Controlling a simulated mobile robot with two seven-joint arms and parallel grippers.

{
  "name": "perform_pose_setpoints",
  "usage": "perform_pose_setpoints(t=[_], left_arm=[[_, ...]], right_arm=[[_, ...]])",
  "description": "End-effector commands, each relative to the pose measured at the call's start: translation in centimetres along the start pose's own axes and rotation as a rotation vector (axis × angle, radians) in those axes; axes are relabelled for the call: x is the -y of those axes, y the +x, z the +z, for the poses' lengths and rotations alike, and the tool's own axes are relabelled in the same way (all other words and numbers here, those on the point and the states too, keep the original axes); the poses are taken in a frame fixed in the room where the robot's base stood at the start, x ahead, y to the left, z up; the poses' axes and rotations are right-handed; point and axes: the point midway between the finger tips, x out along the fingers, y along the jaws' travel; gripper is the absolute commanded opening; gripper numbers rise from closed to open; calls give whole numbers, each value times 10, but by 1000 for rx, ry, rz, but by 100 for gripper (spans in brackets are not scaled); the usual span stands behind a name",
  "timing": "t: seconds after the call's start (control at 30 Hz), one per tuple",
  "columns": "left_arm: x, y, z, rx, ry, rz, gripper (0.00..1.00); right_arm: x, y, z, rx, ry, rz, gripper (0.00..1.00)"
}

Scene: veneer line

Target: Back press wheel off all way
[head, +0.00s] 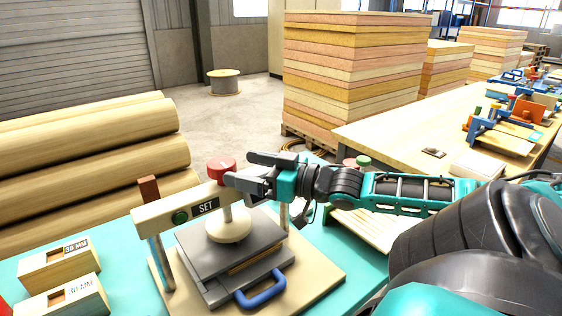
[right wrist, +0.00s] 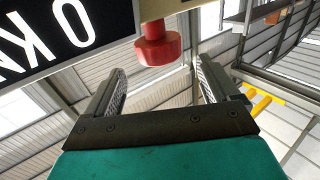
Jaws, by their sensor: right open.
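The press has a pale wooden beam (head: 150,218) with a black SET label (head: 206,206) and a green round knob on its front. The red wheel (head: 221,167) sits on top of the beam, over the screw. The screw's round pale foot (head: 229,224) appears to rest on the grey plates (head: 196,255), which have a blue handle (head: 262,291). My right gripper (head: 243,169) is open, just right of the wheel, with its fingers pointing at it. In the right wrist view, the red wheel (right wrist: 157,46) shows beyond the fingertips, between them. No contact is clear. My left gripper is out of view.
Large wood rolls (head: 85,145) lie behind at left. Stacked boards (head: 345,75) stand at the back. My right arm crosses over the right side.

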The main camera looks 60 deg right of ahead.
Motion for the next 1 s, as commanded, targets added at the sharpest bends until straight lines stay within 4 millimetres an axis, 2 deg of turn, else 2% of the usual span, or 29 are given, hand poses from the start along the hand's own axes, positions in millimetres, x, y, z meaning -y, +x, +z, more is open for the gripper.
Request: perform_pose_setpoints(t=[0.1, 0.5, 0.8, 1.0], left_arm=[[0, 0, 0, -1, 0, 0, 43], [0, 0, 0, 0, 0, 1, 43], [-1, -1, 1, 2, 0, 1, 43], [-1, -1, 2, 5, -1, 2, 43]], right_arm=[[0, -14, 1, 5, -1, 1, 88], [0, -48, -2, -5, -3, 1, 88], [0, -64, -1, -4, -2, 0, 88], [0, -67, -1, 0, -3, -1, 88]])
